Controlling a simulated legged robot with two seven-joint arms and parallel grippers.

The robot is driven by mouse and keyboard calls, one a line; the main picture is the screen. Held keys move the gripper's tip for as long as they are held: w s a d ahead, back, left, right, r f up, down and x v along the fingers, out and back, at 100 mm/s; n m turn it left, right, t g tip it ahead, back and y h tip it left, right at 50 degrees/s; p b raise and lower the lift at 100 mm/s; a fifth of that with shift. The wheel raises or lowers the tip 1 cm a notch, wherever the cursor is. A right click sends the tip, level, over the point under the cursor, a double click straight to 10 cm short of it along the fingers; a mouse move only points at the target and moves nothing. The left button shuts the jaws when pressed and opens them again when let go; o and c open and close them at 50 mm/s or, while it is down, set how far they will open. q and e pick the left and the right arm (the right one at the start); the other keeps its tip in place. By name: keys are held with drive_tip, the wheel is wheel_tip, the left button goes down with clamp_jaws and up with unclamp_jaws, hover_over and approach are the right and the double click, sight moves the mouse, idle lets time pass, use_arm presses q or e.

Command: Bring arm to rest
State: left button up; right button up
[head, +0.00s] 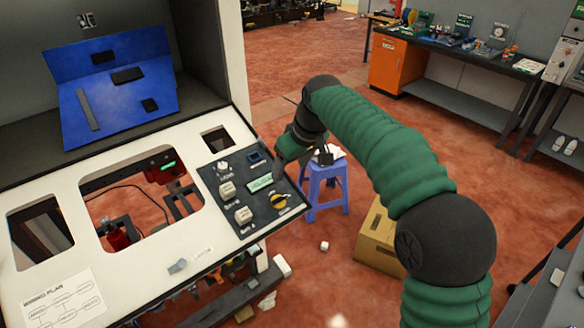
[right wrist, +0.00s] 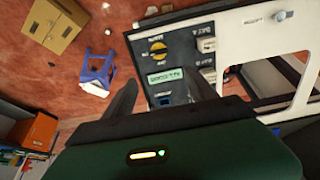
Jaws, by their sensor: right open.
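My right arm (head: 375,140) in its green sleeve comes in from the lower right of the head view and bends over toward the dispenser cabinet. My right gripper (head: 284,160) is beside the right edge of the dark control panel (head: 228,205), partly hidden by its own wrist. In the right wrist view, my right gripper (right wrist: 163,82) has its two dark fingers apart with nothing held between them. The control panel (right wrist: 178,52), with its lit display and yellow knob, shows beyond the fingers. I cannot tell whether they touch it. My left gripper is in neither view.
The white panel (head: 185,240) has large cut-outs with machinery below. A blue folded sheet (head: 125,95) lies behind it. A blue stool (head: 328,190) and a cardboard box (head: 378,245) stand on the red floor. A workbench (head: 470,60) is at the back right.

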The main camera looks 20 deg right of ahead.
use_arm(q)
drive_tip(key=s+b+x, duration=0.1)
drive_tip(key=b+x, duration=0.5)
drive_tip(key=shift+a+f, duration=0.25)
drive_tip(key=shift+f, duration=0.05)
use_arm(e)
drive_tip(key=s+f+m+g+h, duration=0.1)
drive_tip(key=s+f+m, duration=0.2)
drive_tip(key=s+f, duration=2.3)
wheel_tip(320, 180, down, 2)
drive_tip(key=shift+s+a+f+m+g, duration=0.1)
drive_tip(key=shift+s+a+m+g, duration=0.1)
drive_tip(key=shift+m+g, duration=0.2)
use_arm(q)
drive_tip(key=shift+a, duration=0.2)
use_arm(e)
drive_tip(key=shift+a, duration=0.2)
